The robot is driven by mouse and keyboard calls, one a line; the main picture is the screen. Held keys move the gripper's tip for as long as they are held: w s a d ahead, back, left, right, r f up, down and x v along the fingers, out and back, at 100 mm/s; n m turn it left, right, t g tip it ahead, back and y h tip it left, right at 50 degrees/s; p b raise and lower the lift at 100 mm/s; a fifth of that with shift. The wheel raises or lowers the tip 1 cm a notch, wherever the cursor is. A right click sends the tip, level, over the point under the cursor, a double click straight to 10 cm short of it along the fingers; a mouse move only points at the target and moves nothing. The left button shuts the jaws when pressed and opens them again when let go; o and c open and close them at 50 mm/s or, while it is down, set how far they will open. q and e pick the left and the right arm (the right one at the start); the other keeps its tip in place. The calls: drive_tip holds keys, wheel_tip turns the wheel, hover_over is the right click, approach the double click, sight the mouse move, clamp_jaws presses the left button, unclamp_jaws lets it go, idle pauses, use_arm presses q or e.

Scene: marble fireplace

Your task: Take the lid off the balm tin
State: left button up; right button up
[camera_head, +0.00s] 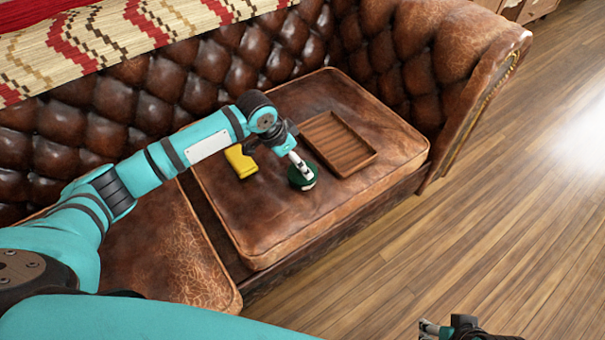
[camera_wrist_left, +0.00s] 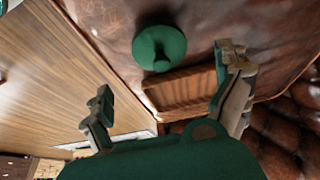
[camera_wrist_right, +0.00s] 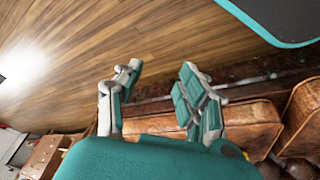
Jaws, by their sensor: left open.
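The balm tin (camera_head: 301,179) is round and dark green, lying on the brown leather seat cushion. In the left wrist view the tin (camera_wrist_left: 160,44) shows as a green disc with a small dark spot; I cannot make out the lid seam. My left gripper (camera_head: 296,160) reaches over the cushion and overlaps the tin in the head view. In the left wrist view its fingers (camera_wrist_left: 164,72) are apart with nothing between them, and the tin appears past the tips. My right gripper (camera_head: 433,328) is at the bottom edge, away from the sofa; its fingers (camera_wrist_right: 160,70) are apart and empty.
A brown wooden tray (camera_head: 340,144) with a ribbed bottom lies right of the tin. A yellow block-like object (camera_head: 240,162) lies to its left, near my left arm. The sofa back (camera_head: 160,80) and armrest (camera_head: 455,60) bound the seat. The cushion's front part is clear.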

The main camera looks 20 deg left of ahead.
sight(295, 176)
use_arm(q)
drive_tip(key=shift+b+x, duration=0.3)
drive_tip(key=shift+x, duration=0.8)
drive_tip(key=b+x, duration=0.2)
drive_tip(key=x, duration=0.2)
drive_tip(key=shift+w+f, duration=0.25)
drive_tip(key=shift+f, duration=0.05)
drive_tip(key=c, duration=0.9)
use_arm(e)
drive_tip(key=w+a+r+t+y, duration=0.1)
drive_tip(key=w+t, duration=0.3)
drive_tip(key=w, duration=0.4)
drive_tip(key=shift+w+a+r+t, duration=0.4)
drive_tip(key=shift+a, duration=0.5)
